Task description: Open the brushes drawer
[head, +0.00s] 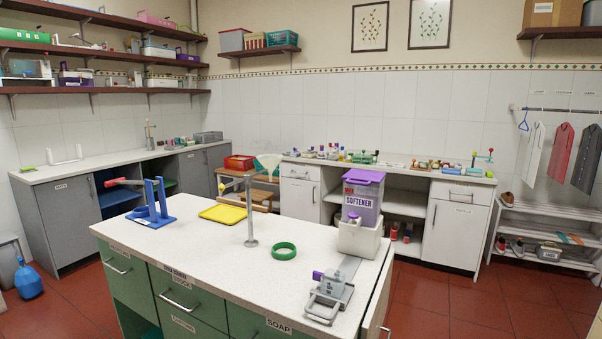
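No drawer label that I can read says brushes. The island has a green left drawer (118,267) and a green middle drawer (180,297), both shut with metal bar handles. A label reading SOAP (279,325) is on the island's front edge at the right. At the back counter, a white left drawer (299,171) and a white right drawer (461,195) are shut; their labels are too small to read. Neither of my grippers is in view.
On the island top (215,245) stand a blue stand (152,205), a yellow tray (223,214), a metal post (250,220), a green ring (284,250), a purple softener box (363,195) and a grey device (330,297). Red floor (480,305) is clear at right.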

